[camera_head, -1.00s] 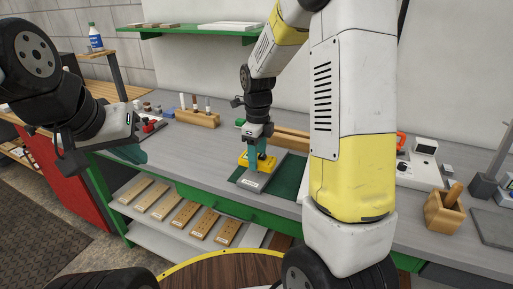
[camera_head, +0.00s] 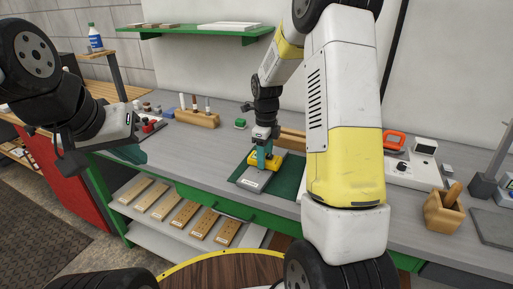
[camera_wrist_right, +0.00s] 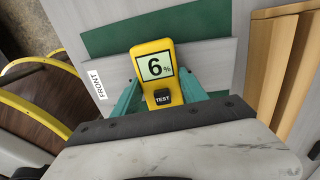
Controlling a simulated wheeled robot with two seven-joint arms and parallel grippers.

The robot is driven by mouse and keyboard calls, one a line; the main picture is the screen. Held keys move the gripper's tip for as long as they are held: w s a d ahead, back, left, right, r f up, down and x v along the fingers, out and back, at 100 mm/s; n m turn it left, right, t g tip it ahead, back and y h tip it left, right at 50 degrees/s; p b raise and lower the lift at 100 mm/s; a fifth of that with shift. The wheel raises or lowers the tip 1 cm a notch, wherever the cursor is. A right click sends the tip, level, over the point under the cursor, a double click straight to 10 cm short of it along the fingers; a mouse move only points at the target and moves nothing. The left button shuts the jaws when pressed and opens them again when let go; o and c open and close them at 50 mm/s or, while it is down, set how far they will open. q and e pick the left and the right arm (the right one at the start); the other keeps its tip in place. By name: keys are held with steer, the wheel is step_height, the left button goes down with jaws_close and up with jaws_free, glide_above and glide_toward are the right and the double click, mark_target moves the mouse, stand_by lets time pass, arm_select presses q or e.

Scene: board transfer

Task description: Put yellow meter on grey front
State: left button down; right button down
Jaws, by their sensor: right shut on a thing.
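The yellow meter (camera_head: 262,164) is held between the teal fingers of my right gripper (camera_head: 263,153). The grey front area (camera_head: 250,182), beside a green mat (camera_head: 284,181), carries a white FRONT label (camera_wrist_right: 98,84). The meter is over the grey area, its upper end overlapping the green strip in the wrist view. I cannot tell whether it touches the surface. My left gripper (camera_head: 124,153) is empty, off the bench's left front; its opening is unclear.
A wooden block with several markers (camera_head: 198,119) and a small green item (camera_head: 240,123) stand behind on the bench. A white device (camera_head: 412,171), an orange item (camera_head: 394,140) and a wooden holder (camera_head: 443,211) are at right. Several drilled boards (camera_head: 184,215) lie on the lower shelf.

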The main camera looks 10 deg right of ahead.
steer(key=c, duration=0.6)
jaws_free()
steer(key=shift+f, duration=0.1)
steer(key=s+r+n+t, duration=0.1)
steer(key=s+r+n, duration=0.2)
steer(key=r, duration=0.6)
steer(key=s+r+n+t, duration=0.1)
steer(key=s+r+n, duration=0.2)
steer(key=r, duration=0.6)
steer(key=shift+s+a+r+n+t+y, duration=0.35)
steer(key=shift+s+r+n+t, duration=0.35)
steer(key=shift+s+n, duration=2.45)
steer(key=shift+s+a+r+n+t+y, duration=0.4)
steer(key=shift+s+r+n+t, duration=0.25)
steer(key=shift+s+n, duration=2.5)
steer(key=shift+s+a+r+n+t+y, duration=0.35)
steer(key=shift+s+r+n+t, duration=0.3)
steer(key=shift+s+n, duration=2.5)
steer(key=shift+w+f+n, duration=0.1)
steer(key=shift+w+n, duration=0.15)
steer(key=shift+w, duration=0.05)
